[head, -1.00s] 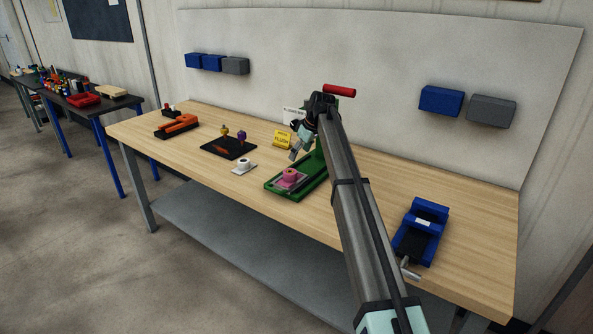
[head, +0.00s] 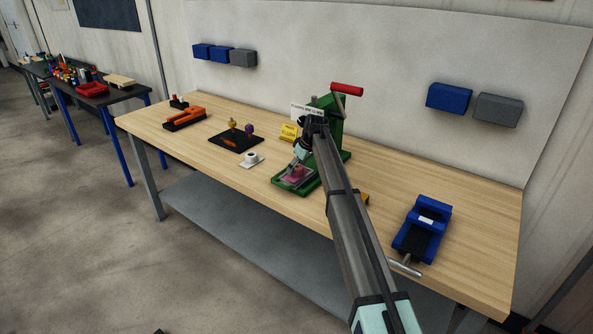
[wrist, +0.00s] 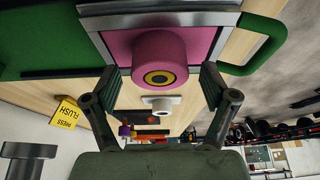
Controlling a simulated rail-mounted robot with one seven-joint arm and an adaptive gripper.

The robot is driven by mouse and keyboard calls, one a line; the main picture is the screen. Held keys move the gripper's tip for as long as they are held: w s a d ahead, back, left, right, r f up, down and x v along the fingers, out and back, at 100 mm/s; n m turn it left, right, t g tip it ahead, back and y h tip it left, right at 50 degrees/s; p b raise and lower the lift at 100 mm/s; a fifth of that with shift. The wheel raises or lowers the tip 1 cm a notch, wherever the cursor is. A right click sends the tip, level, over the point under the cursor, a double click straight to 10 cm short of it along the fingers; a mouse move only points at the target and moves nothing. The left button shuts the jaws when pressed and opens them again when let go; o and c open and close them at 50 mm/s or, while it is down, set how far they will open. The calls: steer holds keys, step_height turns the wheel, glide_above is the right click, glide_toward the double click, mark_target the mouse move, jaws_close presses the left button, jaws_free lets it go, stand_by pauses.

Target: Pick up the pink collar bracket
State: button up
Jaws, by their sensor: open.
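The pink collar bracket (head: 297,174) sits on the front of the green press base (head: 286,191), partly hidden by my gripper in the head view. In the wrist view the pink bracket (wrist: 122,45) shows a square pink plate with a round collar and a yellow-ringed dark bore. In the wrist view my gripper (wrist: 160,84) is open, with one finger on each side of the collar's near end. Nothing is held. Whether the fingers touch the collar cannot be told.
The green press column (head: 328,118) with its red handle (head: 347,89) stands close behind my gripper. A white collar piece (head: 251,160), a black tray (head: 236,142) and a yellow sign (head: 289,131) lie to the left. A blue vise (head: 422,230) stands to the right.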

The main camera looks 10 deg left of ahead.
steer(key=shift+w+a+f, duration=0.1)
steer(key=shift+a+f, duration=0.1)
steer(key=shift+f, duration=0.4)
jaws_close()
steer(key=shift+r, duration=0.1)
